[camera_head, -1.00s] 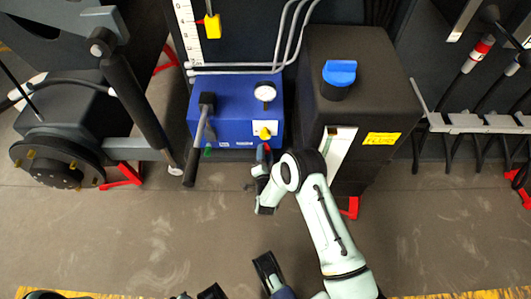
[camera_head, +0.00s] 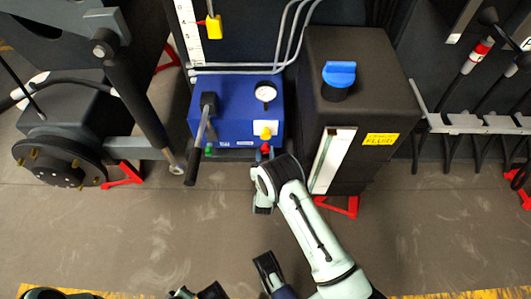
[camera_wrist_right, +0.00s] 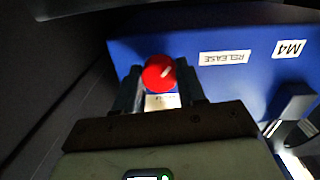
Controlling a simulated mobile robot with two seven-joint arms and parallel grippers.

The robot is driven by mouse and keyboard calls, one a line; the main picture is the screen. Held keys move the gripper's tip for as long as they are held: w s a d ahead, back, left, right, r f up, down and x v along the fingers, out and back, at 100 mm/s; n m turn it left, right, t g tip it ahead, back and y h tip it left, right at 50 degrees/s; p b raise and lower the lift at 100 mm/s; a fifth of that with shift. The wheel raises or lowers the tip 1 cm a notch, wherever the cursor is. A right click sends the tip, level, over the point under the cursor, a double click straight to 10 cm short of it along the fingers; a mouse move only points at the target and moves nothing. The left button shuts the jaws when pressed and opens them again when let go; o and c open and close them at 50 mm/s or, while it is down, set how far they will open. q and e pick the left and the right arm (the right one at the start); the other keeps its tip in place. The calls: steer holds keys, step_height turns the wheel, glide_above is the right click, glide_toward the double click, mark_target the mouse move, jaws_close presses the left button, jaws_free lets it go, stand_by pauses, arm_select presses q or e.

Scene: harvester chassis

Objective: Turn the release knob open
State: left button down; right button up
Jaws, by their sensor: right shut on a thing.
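The release knob (camera_head: 265,148) is a small red knob low on the front of the blue unit (camera_head: 225,110). In the right wrist view the knob (camera_wrist_right: 159,73) is round, with a pale mark on its face, beside an upside-down RELEASE label (camera_wrist_right: 224,57). My right gripper (camera_wrist_right: 158,86) has its two dark fingers on either side of the knob and is shut on it. In the head view the right wrist hides most of these fingers. Dark parts of my own body show at the bottom edge; the state of my left gripper cannot be made out.
A black lever (camera_head: 200,140) stands at the unit's front left, and a yellow knob (camera_head: 265,132) sits above the red one. A black fluid tank (camera_head: 375,100) with a blue cap (camera_head: 339,74) stands close on the right. The floor in front is clear.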

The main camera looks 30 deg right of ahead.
steer(key=n, duration=0.4)
steer(key=shift+w+r+n, duration=0.1)
steer(key=shift+w+n, duration=0.05)
steer(key=shift+n, duration=1.65)
steer(key=o, duration=1.1)
steer(key=shift+c, duration=0.2)
